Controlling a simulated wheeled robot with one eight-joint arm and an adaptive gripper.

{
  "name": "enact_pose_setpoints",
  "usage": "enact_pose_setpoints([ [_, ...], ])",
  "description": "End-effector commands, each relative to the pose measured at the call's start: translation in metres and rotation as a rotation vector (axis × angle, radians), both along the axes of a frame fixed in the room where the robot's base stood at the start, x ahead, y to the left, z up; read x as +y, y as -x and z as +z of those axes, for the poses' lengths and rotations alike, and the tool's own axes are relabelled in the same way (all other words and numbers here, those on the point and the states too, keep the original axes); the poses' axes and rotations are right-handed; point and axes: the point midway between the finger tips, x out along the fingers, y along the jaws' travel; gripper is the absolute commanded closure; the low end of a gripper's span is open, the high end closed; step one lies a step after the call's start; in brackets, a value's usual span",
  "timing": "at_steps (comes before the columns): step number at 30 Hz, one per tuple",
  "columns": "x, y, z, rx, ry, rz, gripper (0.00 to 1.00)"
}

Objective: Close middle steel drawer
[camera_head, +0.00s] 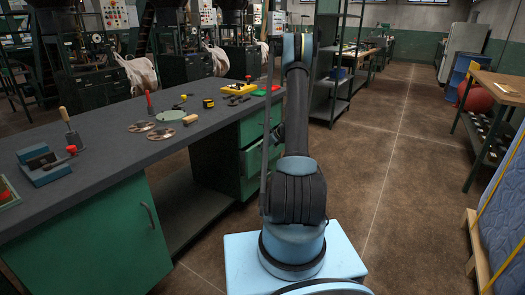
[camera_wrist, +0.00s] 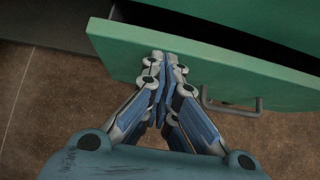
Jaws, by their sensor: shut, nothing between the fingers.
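The middle steel drawer (camera_head: 254,158) is green and stands partly open in the drawer unit under the workbench. In the wrist view its green front (camera_wrist: 215,62) crosses the upper picture, with a dark gap behind its top edge. A grey bar handle (camera_wrist: 232,104) is on the front, to the right of my fingers. My gripper (camera_wrist: 165,62) is shut and empty, with its fingertips at the outer face of the drawer front. I cannot tell whether they touch it. In the head view my arm hides part of the drawer, and the gripper is not visible.
The grey workbench top (camera_head: 110,150) carries a small vise (camera_head: 45,165), discs and hand tools. A green cabinet (camera_head: 90,240) is at the near left. Brown floor (camera_head: 390,150) is open to the right. A blue mattress-like item (camera_head: 505,200) leans at the right edge.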

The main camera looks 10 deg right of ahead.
Motion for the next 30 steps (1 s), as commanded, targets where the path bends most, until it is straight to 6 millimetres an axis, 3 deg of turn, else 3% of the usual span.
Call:
enact_pose_setpoints([
  [5, 0.001, -0.001, 0.000, 0.001, 0.000, 0.001, 1.00],
  [13, 0.019, -0.018, 0.000, 0.002, 0.000, 0.001, 1.00],
  [23, 0.018, -0.017, 0.000, 0.001, 0.000, 0.001, 1.00],
  [30, 0.001, -0.004, -0.001, 0.002, 0.000, 0.001, 1.00],
])
